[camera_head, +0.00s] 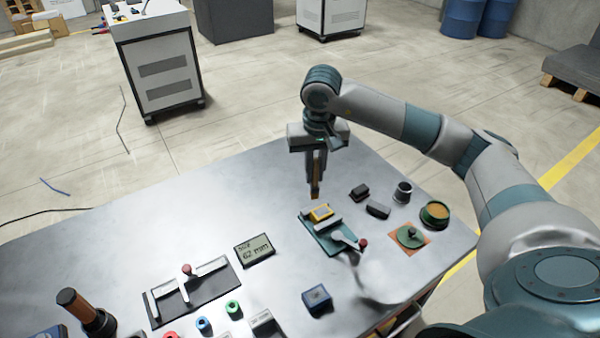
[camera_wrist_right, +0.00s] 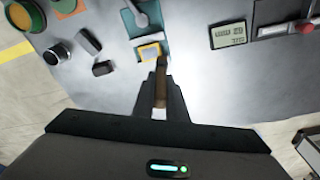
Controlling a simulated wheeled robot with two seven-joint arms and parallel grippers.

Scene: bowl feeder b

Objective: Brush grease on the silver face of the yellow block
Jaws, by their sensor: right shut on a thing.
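The yellow block (camera_head: 320,212) with a silver-grey top face sits in a teal clamp fixture (camera_head: 325,238) with a red-knobbed lever. In the right wrist view the block (camera_wrist_right: 150,52) shows just beyond the fingertips. My right gripper (camera_head: 315,180) points down and is shut on a brush with a brown handle (camera_wrist_right: 160,88). The brush tip is close to the block's far edge; I cannot tell whether it touches. A round green tin with an orange-brown filling (camera_head: 435,213), perhaps the grease, stands at the table's right. My left gripper is not in view.
Two dark blocks (camera_head: 378,209), a dark cylinder (camera_head: 403,192) and an orange plate with a green disc (camera_head: 410,237) lie right of the fixture. A display reading 62 mm (camera_head: 254,250) and a lever slide (camera_head: 190,290) are left. The table's back left is clear.

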